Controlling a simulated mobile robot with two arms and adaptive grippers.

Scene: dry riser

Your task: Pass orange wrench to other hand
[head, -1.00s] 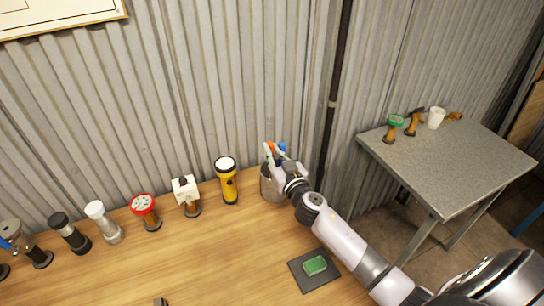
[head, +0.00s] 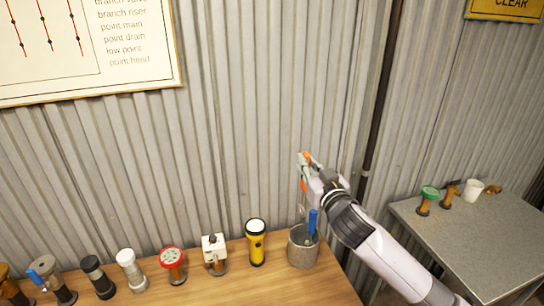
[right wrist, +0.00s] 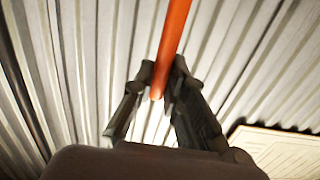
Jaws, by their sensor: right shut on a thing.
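My right gripper (head: 308,174) is shut on the orange wrench (head: 304,186), above the grey metal can (head: 302,257). Only small orange parts of the wrench show beside the fingers in the head view. In the right wrist view the orange wrench (right wrist: 172,40) runs as a straight bar from the top edge down between the two dark fingers (right wrist: 160,82) of my right gripper. The wrench's far end is cut off there. My left gripper is in neither view.
A blue-handled tool (head: 312,223) stands in the can. A yellow flashlight (head: 256,243) and a row of valves and fittings stand left of it on the wooden bench (head: 215,287). A grey table (head: 475,240) with a white cup (head: 473,190) stands at right.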

